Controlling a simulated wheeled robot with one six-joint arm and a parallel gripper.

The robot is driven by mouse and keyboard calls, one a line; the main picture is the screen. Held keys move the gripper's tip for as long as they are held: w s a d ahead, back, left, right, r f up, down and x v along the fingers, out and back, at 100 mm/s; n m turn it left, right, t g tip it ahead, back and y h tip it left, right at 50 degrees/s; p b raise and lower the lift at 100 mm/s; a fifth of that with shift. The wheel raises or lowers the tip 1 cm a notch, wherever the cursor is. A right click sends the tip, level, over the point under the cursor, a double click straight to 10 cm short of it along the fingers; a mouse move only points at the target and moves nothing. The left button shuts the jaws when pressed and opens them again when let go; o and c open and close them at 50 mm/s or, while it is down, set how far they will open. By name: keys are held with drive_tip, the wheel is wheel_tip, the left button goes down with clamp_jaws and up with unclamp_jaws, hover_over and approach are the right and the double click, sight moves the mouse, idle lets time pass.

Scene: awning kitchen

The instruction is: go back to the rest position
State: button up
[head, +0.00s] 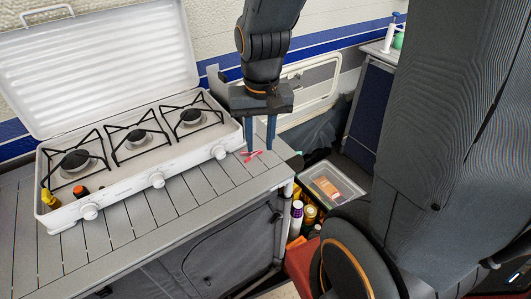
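My gripper (260,147) points down over the right end of the slatted grey table (195,205). Its two dark blue fingers stand apart, so it is open. A small pink-red item (251,156) shows just below the fingertips, seemingly on the table top. I cannot tell whether the fingers touch it, but they do not look closed on it.
A white three-burner camping stove (140,150) with its lid (95,65) raised stands left of my gripper. A yellow bottle (49,199) is at its front left corner. Right of the table, a clear bin (335,172) and several bottles (297,212) sit lower down.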

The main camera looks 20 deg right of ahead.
drive_tip(key=s+n, duration=0.1)
drive_tip(key=s, duration=0.1)
drive_tip(key=s+f+n, duration=0.1)
drive_tip(key=s+n, duration=0.1)
drive_tip(key=shift+a+f, duration=0.1)
drive_tip(key=shift+f, duration=0.05)
drive_tip(key=shift+o, duration=0.4)
idle(2.0)
